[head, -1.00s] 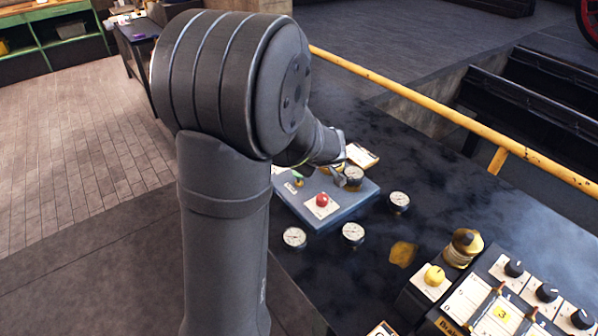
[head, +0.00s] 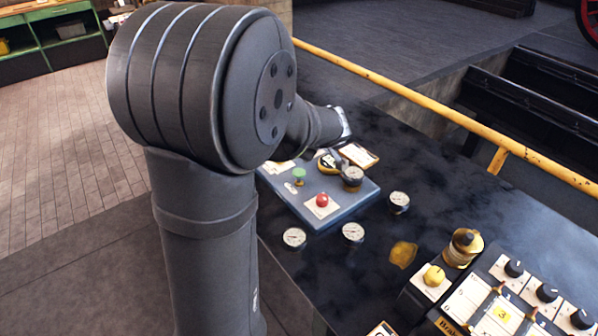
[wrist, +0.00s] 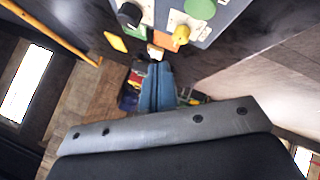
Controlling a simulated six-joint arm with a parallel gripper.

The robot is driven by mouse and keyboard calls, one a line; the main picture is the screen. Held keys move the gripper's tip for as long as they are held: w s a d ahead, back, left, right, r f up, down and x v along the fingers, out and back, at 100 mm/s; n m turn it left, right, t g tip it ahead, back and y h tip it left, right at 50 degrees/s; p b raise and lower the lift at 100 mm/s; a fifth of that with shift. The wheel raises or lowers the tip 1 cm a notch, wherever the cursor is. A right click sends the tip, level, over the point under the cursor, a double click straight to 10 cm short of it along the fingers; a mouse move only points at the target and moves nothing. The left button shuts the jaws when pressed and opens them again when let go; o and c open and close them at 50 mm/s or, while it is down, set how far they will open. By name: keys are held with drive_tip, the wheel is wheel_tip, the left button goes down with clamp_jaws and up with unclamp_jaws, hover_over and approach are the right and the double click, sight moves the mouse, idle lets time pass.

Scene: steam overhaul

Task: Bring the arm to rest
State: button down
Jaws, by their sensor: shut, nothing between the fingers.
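My arm stands bent at the left of the head view. Its wrist end (head: 325,125) is raised above the far side of the bench, and the gripper itself is hidden there. In the wrist view my gripper (wrist: 157,68) shows as two narrow bluish fingers pressed together with nothing between them. The fingers are apart from the blue panel (head: 300,210), which lies beyond them. The panel also shows at the top of the wrist view (wrist: 222,22).
Loose gauges (head: 353,231) lie in front of the panel. A brass piece (head: 463,247), a yellow knob (head: 434,275) and a control box with black knobs (head: 547,292) stand at lower right. A yellow rail (head: 440,110) runs behind the bench.

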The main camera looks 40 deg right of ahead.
drive_tip(key=shift+f, duration=1.35)
wheel_tip(320, 180, up, 6)
